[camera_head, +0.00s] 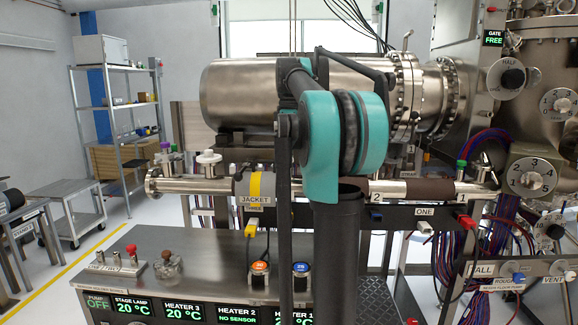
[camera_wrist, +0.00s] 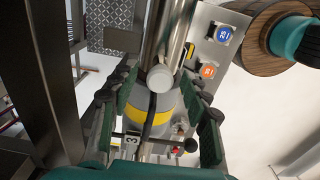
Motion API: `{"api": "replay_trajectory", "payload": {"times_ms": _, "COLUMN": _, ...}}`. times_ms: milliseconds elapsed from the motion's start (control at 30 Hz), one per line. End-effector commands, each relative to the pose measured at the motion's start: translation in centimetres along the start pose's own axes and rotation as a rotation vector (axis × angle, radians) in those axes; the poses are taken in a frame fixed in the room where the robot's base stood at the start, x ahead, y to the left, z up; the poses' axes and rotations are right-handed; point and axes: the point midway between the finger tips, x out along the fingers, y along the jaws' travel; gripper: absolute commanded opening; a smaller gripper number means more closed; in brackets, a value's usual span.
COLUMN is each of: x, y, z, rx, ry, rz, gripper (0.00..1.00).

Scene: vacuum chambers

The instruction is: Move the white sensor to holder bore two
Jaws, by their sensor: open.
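In the wrist view a white round top (camera_wrist: 160,78), which looks like the white sensor, stands between the fingers of my gripper (camera_wrist: 161,92). The gripper is open, with one finger on each side and no clear contact. A black cable curves below the white top. Behind it are the steel pipe and the yellow-banded jacket (camera_wrist: 178,117). In the head view my arm hides the gripper and this sensor. A small holder (camera_head: 112,266) with a red-knobbed piece (camera_head: 131,249) stands at the bench's left end. Its bore labels are too small to read surely.
The jacket (camera_head: 252,185) sits on the long pipe (camera_head: 190,186) behind the bench (camera_head: 200,247). An orange button (camera_head: 260,267) and a blue button (camera_head: 301,268) stand on the bench. A brown-knobbed piece (camera_head: 167,255) is beside the holder. Cables hang at right.

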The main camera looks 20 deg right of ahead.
Motion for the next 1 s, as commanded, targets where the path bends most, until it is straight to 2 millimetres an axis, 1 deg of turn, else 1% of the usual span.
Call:
{"api": "replay_trajectory", "payload": {"times_ms": 67, "x": 0.0, "y": 0.0, "z": 0.0, "rx": 0.0, "ry": 0.0, "rz": 0.0, "gripper": 0.47}}
{"api": "replay_trajectory", "payload": {"times_ms": 167, "x": 0.0, "y": 0.0, "z": 0.0, "rx": 0.0, "ry": 0.0, "rz": 0.0, "gripper": 0.35}}
{"api": "replay_trajectory", "payload": {"times_ms": 400, "x": 0.0, "y": 0.0, "z": 0.0, "rx": 0.0, "ry": 0.0, "rz": 0.0, "gripper": 0.06}}
{"api": "replay_trajectory", "payload": {"times_ms": 467, "x": 0.0, "y": 0.0, "z": 0.0, "rx": 0.0, "ry": 0.0, "rz": 0.0, "gripper": 0.0}}
{"api": "replay_trajectory", "payload": {"times_ms": 767, "x": -0.11, "y": 0.0, "z": 0.0, "rx": 0.0, "ry": 0.0, "rz": 0.0, "gripper": 0.0}}
{"api": "replay_trajectory", "payload": {"times_ms": 1000, "x": -0.96, "y": 0.02, "z": 0.0, "rx": 0.0, "ry": 0.0, "rz": 0.0, "gripper": 0.0}}
